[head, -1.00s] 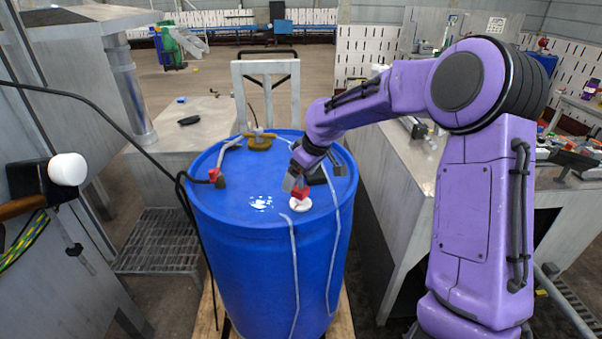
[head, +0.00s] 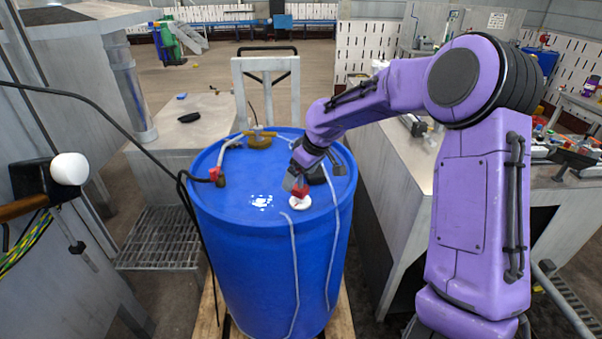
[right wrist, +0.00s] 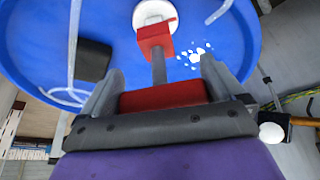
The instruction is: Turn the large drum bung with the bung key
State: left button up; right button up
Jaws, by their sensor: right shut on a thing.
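The blue drum (head: 245,235) stands upright with its round top facing up. A white round bung (head: 300,202) lies at the near right of its top. My right gripper (head: 293,184) is just above the bung and shut on the bung key, whose red end (head: 301,191) is at the bung. In the right wrist view the key's red grip (right wrist: 165,96) is between my fingers, a grey shaft runs from it, and its red end (right wrist: 155,40) overlaps the white bung (right wrist: 154,13). I cannot tell how deeply the key sits. My left gripper is not in view.
A yellow-brown fitting (head: 259,141) and a red-and-dark hose fitting (head: 216,176) sit on the drum top, with pale hoses across it. A black cable hangs left of the drum. A white-headed mallet (head: 69,168) is at the left wall. Grey benches flank the drum.

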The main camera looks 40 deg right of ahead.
jog(key=shift+f+b, duration=0.5)
jog(key=shift+f, duration=0.7)
dwell(0.5)
jog(key=shift+r+p, duration=0.2)
jog(key=shift+p, duration=0.2)
jog(key=shift+r+m+h+p, duration=0.15)
jog(key=shift+m+h+p, duration=0.25)
jog(key=shift+m+p, duration=0.75)
jog(key=shift+m, duration=0.35)
jog(key=shift+f+m, duration=0.3)
